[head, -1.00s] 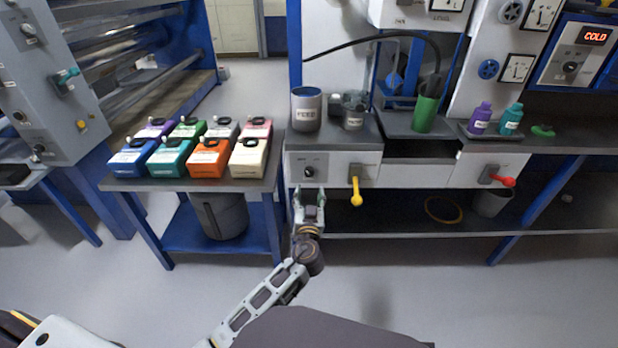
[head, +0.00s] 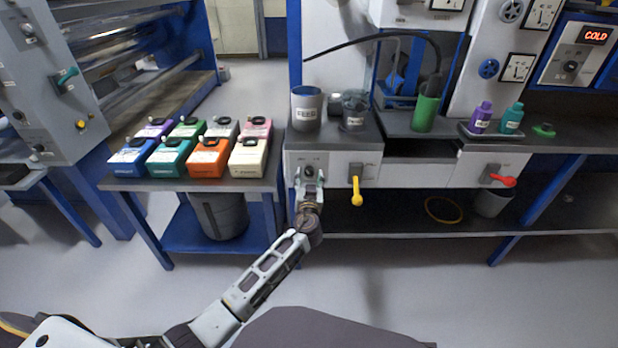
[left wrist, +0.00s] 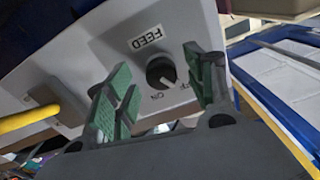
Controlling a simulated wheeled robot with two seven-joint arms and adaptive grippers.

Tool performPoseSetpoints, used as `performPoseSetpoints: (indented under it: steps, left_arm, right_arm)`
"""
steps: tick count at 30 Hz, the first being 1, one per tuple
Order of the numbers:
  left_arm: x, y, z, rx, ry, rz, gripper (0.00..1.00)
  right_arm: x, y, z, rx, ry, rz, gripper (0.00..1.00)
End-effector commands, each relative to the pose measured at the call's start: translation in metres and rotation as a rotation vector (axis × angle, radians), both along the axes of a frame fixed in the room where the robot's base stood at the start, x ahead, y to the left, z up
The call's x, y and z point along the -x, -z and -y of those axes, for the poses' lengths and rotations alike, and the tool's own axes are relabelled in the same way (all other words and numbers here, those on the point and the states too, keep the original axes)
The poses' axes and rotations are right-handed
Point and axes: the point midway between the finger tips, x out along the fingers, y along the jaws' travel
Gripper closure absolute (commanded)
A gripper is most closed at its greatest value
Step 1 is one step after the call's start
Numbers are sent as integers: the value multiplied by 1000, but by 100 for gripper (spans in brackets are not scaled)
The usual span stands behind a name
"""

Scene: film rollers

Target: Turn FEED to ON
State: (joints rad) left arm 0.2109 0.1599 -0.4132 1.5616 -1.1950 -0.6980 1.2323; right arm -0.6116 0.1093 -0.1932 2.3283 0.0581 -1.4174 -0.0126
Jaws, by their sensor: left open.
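The FEED knob (left wrist: 161,72) is a round black dial on a pale panel (left wrist: 110,50), with a FEED label above it and OFF and ON marks below in the left wrist view. Its white pointer line appears turned toward OFF. In the head view the knob (head: 309,171) is on the front panel under the bench top. My left gripper (head: 309,184) is open in front of it. In the left wrist view, the green-padded fingers of my left gripper (left wrist: 164,90) stand on either side of the knob, apparently not touching it. My right gripper is out of view.
A yellow lever (head: 356,190) hangs just right of the knob, and a red lever (head: 503,180) is farther right. A grey cup (head: 306,108) stands on the bench above. Coloured boxes (head: 208,157) fill the table at left.

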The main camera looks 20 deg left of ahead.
Motion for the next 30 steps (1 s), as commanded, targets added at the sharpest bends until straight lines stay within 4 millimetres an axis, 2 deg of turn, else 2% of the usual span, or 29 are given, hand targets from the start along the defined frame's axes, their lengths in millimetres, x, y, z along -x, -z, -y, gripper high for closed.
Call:
performPoseSetpoints:
  steps: [6,16,27,30]
  left_arm:
    - [-9,0,-3,0,0,0,46]
    - [-10,0,-3,0,0,-1,46]
    - [-10,0,-3,0,0,-1,91]
    - [-10,0,-3,-1,0,-1,91]
  right_arm:
    - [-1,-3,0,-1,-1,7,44]
    - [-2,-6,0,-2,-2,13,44]
    - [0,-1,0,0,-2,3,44]
    - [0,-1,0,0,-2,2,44]
